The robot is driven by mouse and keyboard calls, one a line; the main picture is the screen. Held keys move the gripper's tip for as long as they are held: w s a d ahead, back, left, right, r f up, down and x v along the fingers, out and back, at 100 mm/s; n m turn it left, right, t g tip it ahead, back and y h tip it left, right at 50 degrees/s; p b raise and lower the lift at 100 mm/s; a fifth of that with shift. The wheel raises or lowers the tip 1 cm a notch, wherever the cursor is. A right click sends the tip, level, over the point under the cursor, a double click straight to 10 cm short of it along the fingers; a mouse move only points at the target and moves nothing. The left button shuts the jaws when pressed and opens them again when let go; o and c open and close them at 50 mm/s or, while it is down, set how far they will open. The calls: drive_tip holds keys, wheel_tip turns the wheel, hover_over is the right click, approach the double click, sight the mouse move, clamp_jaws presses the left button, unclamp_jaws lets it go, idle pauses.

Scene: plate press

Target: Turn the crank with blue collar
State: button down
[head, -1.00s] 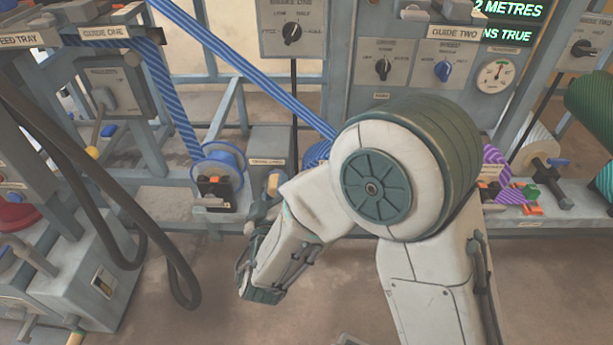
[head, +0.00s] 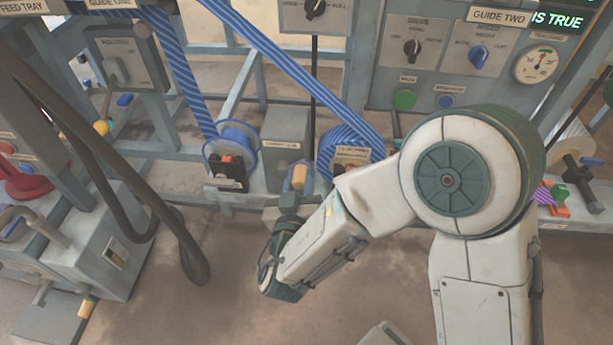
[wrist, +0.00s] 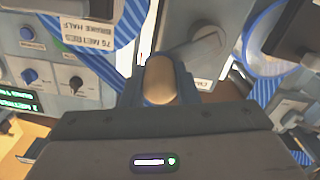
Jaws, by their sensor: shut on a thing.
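A crank with a tan, rounded handle (head: 300,176) stands in front of a grey box (head: 284,138) on the lower frame, between two blue ribbon spools. Some blue shows around the handle in the head view, but the collar itself is not clear there. My gripper (head: 292,194) is at this handle, below and in front of the box, partly hidden by its own wrist. In the wrist view, my gripper (wrist: 159,90) is shut on the tan handle (wrist: 159,77), whose rounded end points toward the camera.
A blue spool (head: 238,140) is left of the crank and another striped spool (head: 348,146) is right. Blue striped ribbon (head: 300,72) slants down above. Dark hoses (head: 100,150) hang at left. The floor (head: 230,310) in front is mostly clear.

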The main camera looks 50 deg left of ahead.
drive_tip(key=shift+s, duration=0.1)
drive_tip(key=c, duration=1.1)
unclamp_jaws()
drive_tip(key=p+v, duration=0.2)
drive_tip(key=v, duration=1.1)
drive_tip(key=shift+s+d, duration=0.25)
drive_tip(key=shift+d, duration=0.1)
